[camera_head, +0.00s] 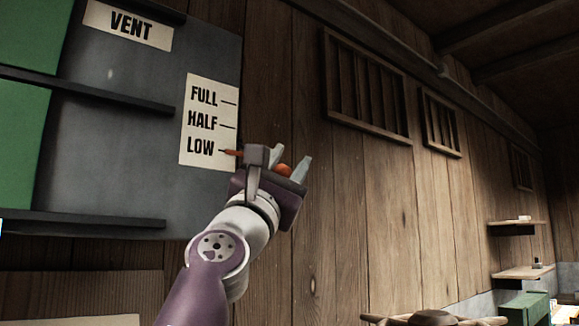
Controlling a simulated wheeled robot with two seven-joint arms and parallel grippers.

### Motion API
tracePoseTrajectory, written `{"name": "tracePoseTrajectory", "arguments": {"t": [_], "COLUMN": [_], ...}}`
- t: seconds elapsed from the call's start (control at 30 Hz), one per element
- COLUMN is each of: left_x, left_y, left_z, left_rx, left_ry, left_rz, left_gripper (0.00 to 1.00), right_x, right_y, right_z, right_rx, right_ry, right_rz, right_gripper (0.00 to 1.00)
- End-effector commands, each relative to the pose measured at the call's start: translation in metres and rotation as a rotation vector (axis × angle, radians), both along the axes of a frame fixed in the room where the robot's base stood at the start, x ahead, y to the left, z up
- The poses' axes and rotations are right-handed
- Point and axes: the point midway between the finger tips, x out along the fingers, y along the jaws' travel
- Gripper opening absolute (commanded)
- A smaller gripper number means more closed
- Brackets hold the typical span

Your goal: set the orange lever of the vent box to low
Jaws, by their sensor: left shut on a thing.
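The vent box (112,75) is a dark grey wall panel at the left, with a VENT label (128,25) at its top. Its scale plate (209,121) reads FULL, HALF and LOW from top to bottom. The orange lever (233,153) shows a thin tip pointing left at the LOW mark, and its round orange knob (284,170) sits between my fingers. My left gripper (291,166) is shut on the lever at the right edge of the box and hides the middle of the lever. My right gripper is not in view.
A green panel (18,140) covers the far left of the box. Dark rails (85,90) cross its front. Barred wall vents (366,85) and small shelves (523,272) are on the plank wall to the right. The wall beside my gripper is bare.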

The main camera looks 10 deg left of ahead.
Motion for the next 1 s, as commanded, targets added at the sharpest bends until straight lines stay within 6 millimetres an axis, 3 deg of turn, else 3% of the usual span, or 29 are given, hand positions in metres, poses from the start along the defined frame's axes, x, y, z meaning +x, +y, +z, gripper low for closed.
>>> {"name": "tracePoseTrajectory", "arguments": {"t": [0.03,0.5,0.53,0.57,0.6,1.0], "left_x": [0.0051,0.0092,0.0093,0.0094,0.0095,0.0070], "left_y": [-0.0018,-0.0020,-0.0020,-0.0021,-0.0019,-0.0004], "left_z": [-0.0074,-0.0115,-0.0117,-0.0118,-0.0117,-0.0087], "left_rx": [0.004,0.007,0.007,0.007,0.007,0.004], "left_ry": [0.011,0.019,0.019,0.020,0.020,0.014], "left_rz": [-0.005,-0.007,-0.007,-0.007,-0.007,-0.002], "left_gripper": [0.00,0.00,0.44,0.54,0.57,0.57], "right_x": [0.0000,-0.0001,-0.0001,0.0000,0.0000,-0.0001], "right_y": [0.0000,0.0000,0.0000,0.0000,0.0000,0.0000], "right_z": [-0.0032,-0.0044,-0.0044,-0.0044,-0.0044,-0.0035], "right_rx": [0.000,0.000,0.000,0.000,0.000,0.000], "right_ry": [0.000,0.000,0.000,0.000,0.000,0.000], "right_rz": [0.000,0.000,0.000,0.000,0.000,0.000], "right_gripper": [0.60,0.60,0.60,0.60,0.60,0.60]}}
